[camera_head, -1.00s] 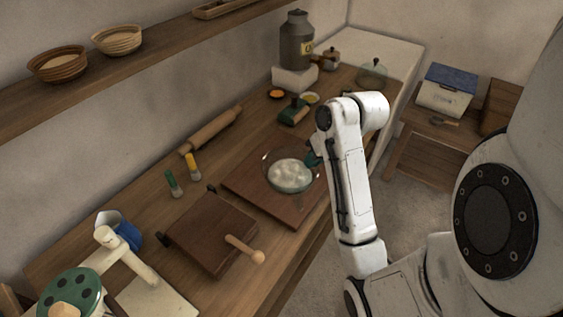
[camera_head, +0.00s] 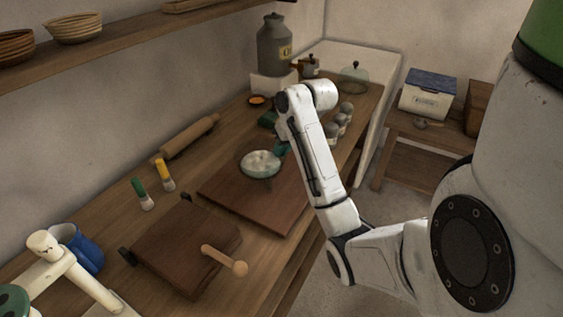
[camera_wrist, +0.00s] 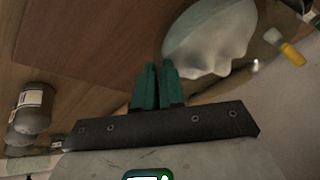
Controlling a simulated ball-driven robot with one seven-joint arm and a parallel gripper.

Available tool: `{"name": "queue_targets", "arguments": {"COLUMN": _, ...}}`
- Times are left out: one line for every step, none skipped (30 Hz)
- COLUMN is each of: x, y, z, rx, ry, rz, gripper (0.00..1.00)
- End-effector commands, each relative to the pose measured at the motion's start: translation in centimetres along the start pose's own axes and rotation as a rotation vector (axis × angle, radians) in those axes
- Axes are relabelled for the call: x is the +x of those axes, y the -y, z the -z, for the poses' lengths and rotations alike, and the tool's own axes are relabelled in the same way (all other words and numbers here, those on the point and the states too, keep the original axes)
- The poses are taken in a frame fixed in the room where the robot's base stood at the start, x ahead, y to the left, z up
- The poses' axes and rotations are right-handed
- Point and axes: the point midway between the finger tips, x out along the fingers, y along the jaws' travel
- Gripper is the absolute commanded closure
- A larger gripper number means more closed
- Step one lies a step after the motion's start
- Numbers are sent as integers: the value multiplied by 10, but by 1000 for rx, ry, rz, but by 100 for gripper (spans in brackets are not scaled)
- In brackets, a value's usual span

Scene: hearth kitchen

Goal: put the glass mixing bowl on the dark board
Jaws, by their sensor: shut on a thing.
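The glass mixing bowl (camera_head: 260,165), with white lumps in it, shows in the head view over the back edge of the reddish-brown dark board (camera_head: 262,210). I cannot tell whether it touches the board or hangs just above it. In the wrist view the bowl (camera_wrist: 180,43) is at the upper right, beside my fingertips. My gripper (camera_wrist: 158,72) has its green fingers close together, shut on the bowl's near rim. In the head view my gripper (camera_head: 281,147) is at the bowl's right side, partly hidden by my arm.
A dark wooden press (camera_head: 180,245) with a round-ended handle stands in front of the board. Several jars (camera_head: 338,125) stand to the right. The board's front part is bare.

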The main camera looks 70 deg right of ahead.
Motion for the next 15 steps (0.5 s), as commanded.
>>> {"name": "queue_targets", "arguments": {"x": 2, "y": -2, "z": 1, "rx": 1, "ry": 1, "rz": -1, "gripper": 100}}
{"name": "queue_targets", "arguments": {"x": 5, "y": -3, "z": 2, "rx": 2, "ry": 1, "rz": -1, "gripper": 100}}
{"name": "queue_targets", "arguments": {"x": 10, "y": -5, "z": 3, "rx": 3, "ry": 0, "rz": -1, "gripper": 100}}
{"name": "queue_targets", "arguments": {"x": 14, "y": -6, "z": 0, "rx": 4, "ry": 3, "rz": -1, "gripper": 100}}
{"name": "queue_targets", "arguments": {"x": 18, "y": -6, "z": -2, "rx": 4, "ry": 3, "rz": -1, "gripper": 100}}
{"name": "queue_targets", "arguments": {"x": 22, "y": -8, "z": -4, "rx": 4, "ry": 3, "rz": -1, "gripper": 100}}
{"name": "queue_targets", "arguments": {"x": 26, "y": -9, "z": -6, "rx": 4, "ry": 2, "rz": -2, "gripper": 100}}
{"name": "queue_targets", "arguments": {"x": 29, "y": -9, "z": -7, "rx": 3, "ry": 1, "rz": -2, "gripper": 100}}
{"name": "queue_targets", "arguments": {"x": 32, "y": -10, "z": -8, "rx": 3, "ry": 2, "rz": -2, "gripper": 100}}
{"name": "queue_targets", "arguments": {"x": 33, "y": -10, "z": -9, "rx": 2, "ry": 1, "rz": -2, "gripper": 100}}
{"name": "queue_targets", "arguments": {"x": 34, "y": -10, "z": -9, "rx": 2, "ry": 0, "rz": -2, "gripper": 100}}
{"name": "queue_targets", "arguments": {"x": 35, "y": -10, "z": -9, "rx": 1, "ry": -1, "rz": -2, "gripper": 100}}
{"name": "queue_targets", "arguments": {"x": 35, "y": -10, "z": -9, "rx": 1, "ry": -1, "rz": -2, "gripper": 100}}
{"name": "queue_targets", "arguments": {"x": 35, "y": -10, "z": -9, "rx": 0, "ry": -1, "rz": -2, "gripper": 100}}
{"name": "queue_targets", "arguments": {"x": 35, "y": -10, "z": -9, "rx": 0, "ry": -1, "rz": -2, "gripper": 100}}
